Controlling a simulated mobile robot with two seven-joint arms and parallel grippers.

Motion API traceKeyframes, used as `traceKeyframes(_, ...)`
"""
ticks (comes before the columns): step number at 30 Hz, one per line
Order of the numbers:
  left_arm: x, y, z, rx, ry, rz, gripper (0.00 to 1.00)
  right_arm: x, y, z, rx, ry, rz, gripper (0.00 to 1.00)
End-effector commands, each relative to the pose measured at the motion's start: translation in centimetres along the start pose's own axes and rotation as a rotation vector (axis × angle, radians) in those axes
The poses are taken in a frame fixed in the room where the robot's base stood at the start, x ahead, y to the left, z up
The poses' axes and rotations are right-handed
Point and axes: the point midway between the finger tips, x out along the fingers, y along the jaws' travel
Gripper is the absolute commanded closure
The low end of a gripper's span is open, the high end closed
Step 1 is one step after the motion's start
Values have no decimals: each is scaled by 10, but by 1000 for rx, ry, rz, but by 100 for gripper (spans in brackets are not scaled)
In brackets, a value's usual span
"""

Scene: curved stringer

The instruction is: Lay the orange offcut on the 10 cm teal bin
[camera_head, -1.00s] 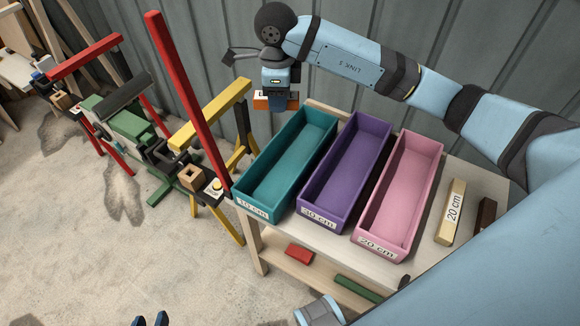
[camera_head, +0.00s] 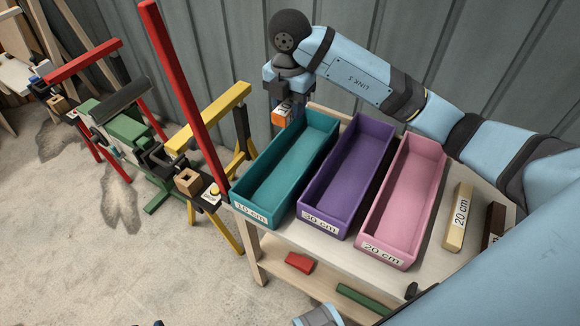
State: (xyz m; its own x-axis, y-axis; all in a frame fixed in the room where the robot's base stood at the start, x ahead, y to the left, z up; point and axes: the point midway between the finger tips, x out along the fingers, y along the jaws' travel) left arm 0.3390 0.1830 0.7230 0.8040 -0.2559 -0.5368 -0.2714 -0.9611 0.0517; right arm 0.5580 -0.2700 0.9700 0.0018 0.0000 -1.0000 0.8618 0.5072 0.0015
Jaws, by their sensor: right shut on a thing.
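The orange offcut (camera_head: 280,117) is in my right gripper (camera_head: 287,108), which is shut on it. It is held at the far end of the teal bin, and part of a white label shows on it. The teal bin (camera_head: 262,213), labelled 10 cm, stands at the left of the bench, and its visible floor is empty. I cannot tell how high the offcut is above the bin's rim. At the bottom edge two small dark tips (camera_head: 158,323) show, perhaps my left gripper; its state is unclear.
A purple bin (camera_head: 323,222) labelled 30 cm and a pink bin (camera_head: 386,251) labelled 20 cm stand right of the teal one. A tan 20 cm block (camera_head: 458,217) and a dark brown block (camera_head: 494,225) lie further right. A red post (camera_head: 180,90) rises left of the bench.

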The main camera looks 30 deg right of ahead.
Motion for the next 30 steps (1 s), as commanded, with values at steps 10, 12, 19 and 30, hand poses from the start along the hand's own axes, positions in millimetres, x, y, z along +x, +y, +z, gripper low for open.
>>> traceKeyframes(10, 4, 0, 4, 10, 13, 0, 57, 92, -1, -1, 3, 2, -6, 86)
traceKeyframes(12, 5, 0, 5, 11, 13, 0, 57, 110, -2, -1, 2, 2, -6, 86)
traceKeyframes(19, 6, 1, 7, 13, 15, 2, 57, 146, -1, 0, 1, 1, -2, 86)
traceKeyframes(30, 7, 2, 7, 8, 24, 7, 57, 187, -1, 0, 2, 2, -3, 86)
